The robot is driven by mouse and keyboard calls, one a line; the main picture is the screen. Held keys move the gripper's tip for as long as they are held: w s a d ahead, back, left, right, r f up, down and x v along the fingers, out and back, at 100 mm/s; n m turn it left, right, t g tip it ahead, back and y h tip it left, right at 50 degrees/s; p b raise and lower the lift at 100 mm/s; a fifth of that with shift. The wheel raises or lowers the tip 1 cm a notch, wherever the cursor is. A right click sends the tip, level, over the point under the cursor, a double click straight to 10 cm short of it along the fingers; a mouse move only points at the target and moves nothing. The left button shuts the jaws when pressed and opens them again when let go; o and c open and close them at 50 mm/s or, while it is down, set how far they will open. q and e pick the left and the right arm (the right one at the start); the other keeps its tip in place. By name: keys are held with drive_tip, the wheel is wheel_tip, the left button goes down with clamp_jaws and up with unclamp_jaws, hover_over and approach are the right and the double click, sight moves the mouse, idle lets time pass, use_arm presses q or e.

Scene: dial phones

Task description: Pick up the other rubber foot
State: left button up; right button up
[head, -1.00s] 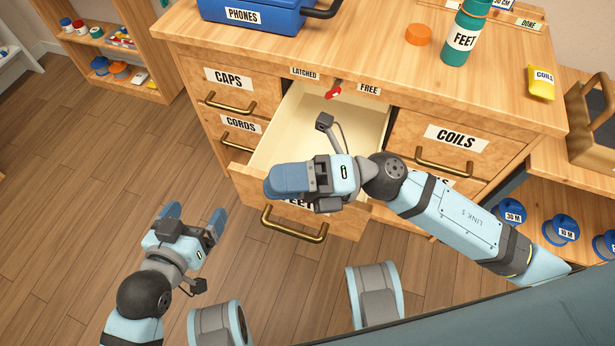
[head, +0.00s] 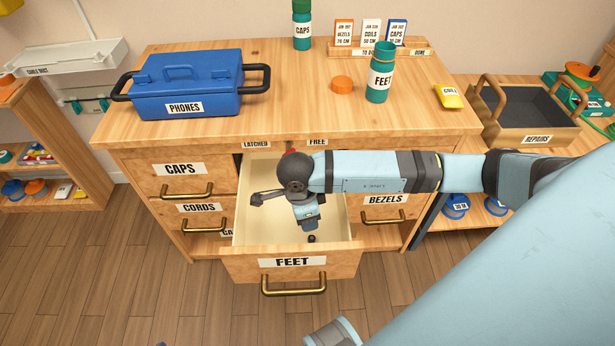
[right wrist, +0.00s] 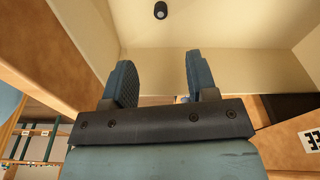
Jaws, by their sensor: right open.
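A small black rubber foot (head: 312,239) lies on the floor of the open FEET drawer (head: 244,236), near its front. It also shows in the right wrist view (right wrist: 160,10), ahead of the fingers. My right gripper (head: 310,226) reaches down into the drawer, just behind the foot in the head view. In the right wrist view its two blue fingers (right wrist: 160,78) are apart with nothing between them. The foot is beyond the fingertips and is not touched in that view. My left gripper is out of view.
The drawer's walls surround my right gripper closely. On the desk top (head: 220,132) stand the green FEET bottle (head: 379,88), without a cap, an orange cap (head: 342,84), a blue PHONES case (head: 190,90) and a yellow COILS packet (head: 449,96). A REPAIRS tray (head: 535,138) stands at right.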

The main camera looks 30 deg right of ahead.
drive_tip(key=b, duration=0.1)
hover_over(311, 238)
drive_tip(key=f, duration=0.8)
drive_tip(key=shift+a, duration=0.3)
drive_tip(key=f+b, duration=0.1)
drive_tip(key=f, duration=0.2)
drive_tip(key=shift+d+f+b, duration=0.2)
drive_tip(key=shift+b, duration=0.1)
drive_tip(key=shift+d+f, duration=0.1)
drive_tip(key=shift+f, duration=0.4)
clamp_jaws()
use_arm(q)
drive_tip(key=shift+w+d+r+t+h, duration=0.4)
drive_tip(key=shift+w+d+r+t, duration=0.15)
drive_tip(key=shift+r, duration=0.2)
